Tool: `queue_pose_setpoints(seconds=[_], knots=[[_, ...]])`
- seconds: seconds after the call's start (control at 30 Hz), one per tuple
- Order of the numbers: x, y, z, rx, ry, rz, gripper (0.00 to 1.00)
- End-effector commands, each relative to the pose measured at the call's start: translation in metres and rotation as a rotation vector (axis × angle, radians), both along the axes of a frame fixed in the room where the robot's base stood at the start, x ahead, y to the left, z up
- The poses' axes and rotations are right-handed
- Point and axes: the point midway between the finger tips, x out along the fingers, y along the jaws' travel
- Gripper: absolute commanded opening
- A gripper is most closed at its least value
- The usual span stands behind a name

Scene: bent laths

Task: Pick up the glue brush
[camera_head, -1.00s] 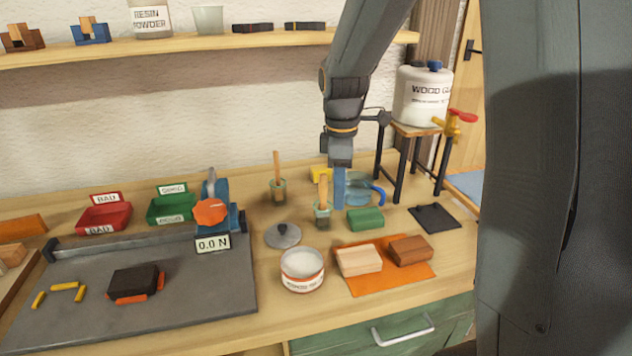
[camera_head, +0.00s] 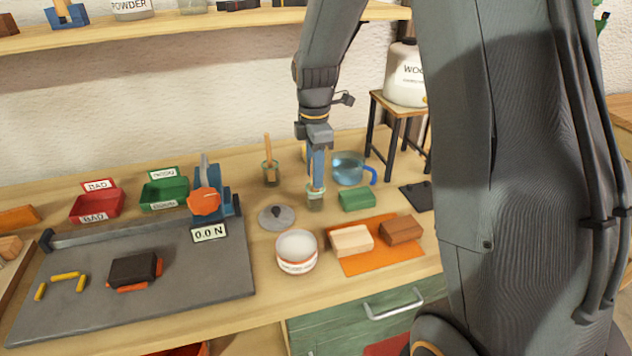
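Two small glass jars stand near the middle of the bench. The back jar (camera_head: 271,178) holds a brush with a bare wooden handle (camera_head: 268,148) standing upright. The front jar (camera_head: 315,201) is directly below my gripper (camera_head: 318,182). My gripper points down, its blue fingers reaching to about the front jar's rim. The brush handle in that jar is now hidden behind or between the fingers. I see the fingers edge-on, so whether they are apart or closed on the handle does not show.
A blue-handled glass jug (camera_head: 348,169) and a green block (camera_head: 357,198) stand close on the right. A grey lid (camera_head: 277,216) and an open white tub (camera_head: 297,252) are in front. A black-legged stand (camera_head: 396,112) carries the wood glue container (camera_head: 405,78).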

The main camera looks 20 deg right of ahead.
Motion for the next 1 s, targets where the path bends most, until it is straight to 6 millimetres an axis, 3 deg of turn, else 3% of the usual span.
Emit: queue_pose_setpoints(seconds=[0.17, 0.4, 0.6, 1.0], knots=[[-0.001, -0.001, -0.015, 0.0, 0.001, -0.002, 0.32], [-0.001, -0.001, -0.016, 0.0, 0.0, -0.003, 0.32], [0.0, -0.001, -0.016, 0.0, 0.0, -0.003, 0.0], [0.001, -0.001, -0.009, 0.0, -0.003, -0.003, 0.0]])
